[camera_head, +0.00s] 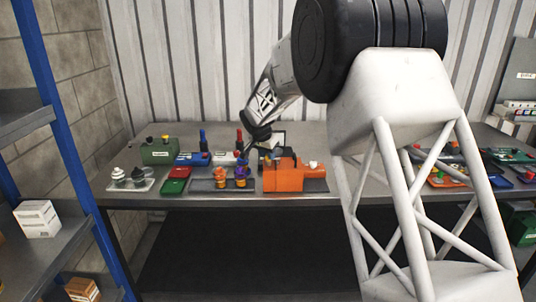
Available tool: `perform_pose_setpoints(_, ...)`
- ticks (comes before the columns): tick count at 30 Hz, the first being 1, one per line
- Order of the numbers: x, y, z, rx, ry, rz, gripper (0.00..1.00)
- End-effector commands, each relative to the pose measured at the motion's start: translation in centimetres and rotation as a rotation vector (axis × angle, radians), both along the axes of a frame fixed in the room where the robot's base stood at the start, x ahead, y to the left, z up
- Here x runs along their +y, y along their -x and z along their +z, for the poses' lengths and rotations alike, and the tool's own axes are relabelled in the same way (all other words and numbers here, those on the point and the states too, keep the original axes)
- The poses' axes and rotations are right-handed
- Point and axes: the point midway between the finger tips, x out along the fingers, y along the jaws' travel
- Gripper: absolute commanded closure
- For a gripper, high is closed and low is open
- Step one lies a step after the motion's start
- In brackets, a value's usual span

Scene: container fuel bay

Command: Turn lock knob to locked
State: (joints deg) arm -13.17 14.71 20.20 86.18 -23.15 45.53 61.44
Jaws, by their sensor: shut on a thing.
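An orange box-like unit (285,178) stands on the middle of the workbench, with a small pale label on its front and a whitish part (313,164) at its right end. My gripper (268,157) reaches down from above to the upper left end of this unit. It is small and dark in the view, and its jaws are shut on the lock knob there. The knob is mostly hidden by the jaws, so I cannot tell which way it points.
A blue-posted shelf (50,90) stands at the left. More coloured parts lie at the bench's right.

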Motion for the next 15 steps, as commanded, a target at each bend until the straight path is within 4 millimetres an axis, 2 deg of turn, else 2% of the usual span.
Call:
perform_pose_setpoints(6,0.08,-0.08,0.03,-0.001,-0.001,-0.127,0.95)
perform_pose_setpoints(15,0.05,-0.06,0.03,0.000,-0.001,-0.205,0.95)
